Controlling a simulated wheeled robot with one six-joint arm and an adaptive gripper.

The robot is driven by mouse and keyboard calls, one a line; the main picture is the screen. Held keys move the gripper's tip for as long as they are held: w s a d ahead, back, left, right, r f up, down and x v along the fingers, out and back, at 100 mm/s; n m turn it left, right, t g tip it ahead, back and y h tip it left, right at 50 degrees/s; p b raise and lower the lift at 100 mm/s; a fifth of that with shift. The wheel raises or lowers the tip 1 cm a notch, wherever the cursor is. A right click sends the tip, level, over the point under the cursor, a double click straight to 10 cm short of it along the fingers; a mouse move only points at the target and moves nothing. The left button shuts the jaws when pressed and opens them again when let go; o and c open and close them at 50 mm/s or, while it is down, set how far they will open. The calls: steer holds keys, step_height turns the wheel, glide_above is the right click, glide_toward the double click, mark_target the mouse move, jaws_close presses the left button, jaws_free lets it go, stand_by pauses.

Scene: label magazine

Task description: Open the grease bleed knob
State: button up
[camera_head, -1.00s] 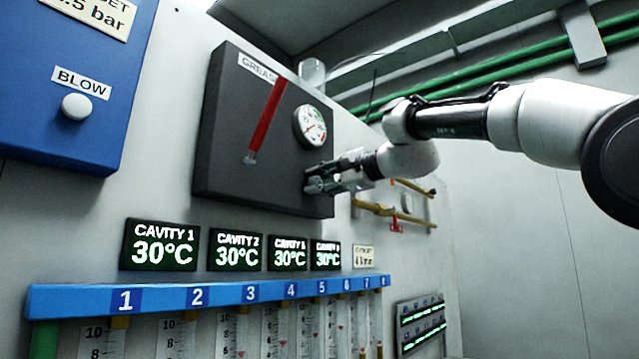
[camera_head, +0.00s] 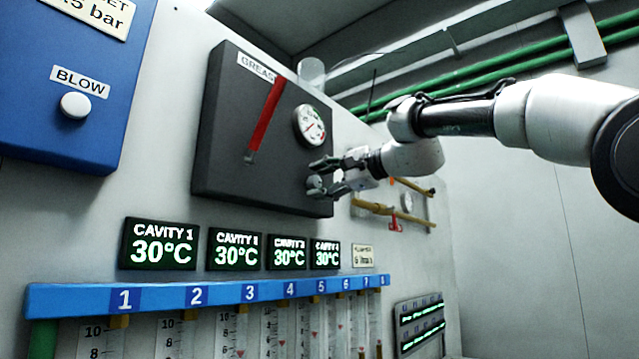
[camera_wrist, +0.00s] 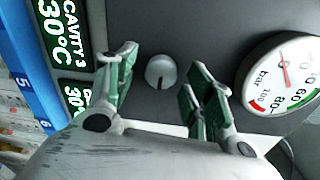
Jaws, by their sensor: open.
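The grease bleed knob (camera_wrist: 161,71) is a small round grey knob with a dark slot mark, on the dark face of the grease box (camera_head: 225,165). In the wrist view it sits between and just beyond the two green-padded fingers of my gripper (camera_wrist: 163,88), with a gap on both sides. My gripper is open and empty. In the head view my gripper (camera_head: 318,176) is at the lower right of the box, and the knob shows small beside its fingertips (camera_head: 314,183).
A pressure gauge (camera_head: 309,125) is just above my gripper, and a red lever (camera_head: 266,120) is to its left on the box. Cavity displays (camera_head: 160,243) and a blue numbered rail (camera_head: 220,297) lie below. Yellow pipes (camera_head: 392,213) are at the right.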

steer(key=v, duration=1.1)
steer(key=s+d+f+n+g+h, duration=0.1)
steer(key=d+f+n+h, duration=0.3)
steer(key=f, duration=0.8)
steer(key=s+d+f+n+g+h, duration=0.1)
steer(key=d+f+n+g+h, duration=0.3)
steer(key=f, duration=0.8)
steer(key=s+d+f+h, duration=0.2)
steer(key=s+d+f, duration=0.8)
steer(key=s+f, duration=0.1)
steer(key=s+d+f+n+g+h, duration=0.1)
steer(key=s+d+f+h, duration=0.2)
steer(key=s+d+f, duration=0.6)
step_height(320, 180, down, 5)
steer(key=shift+s+d+r+n+h, duration=0.2)
steer(key=shift+s+d+n+h, duration=0.15)
steer(key=shift+s, duration=0.6)
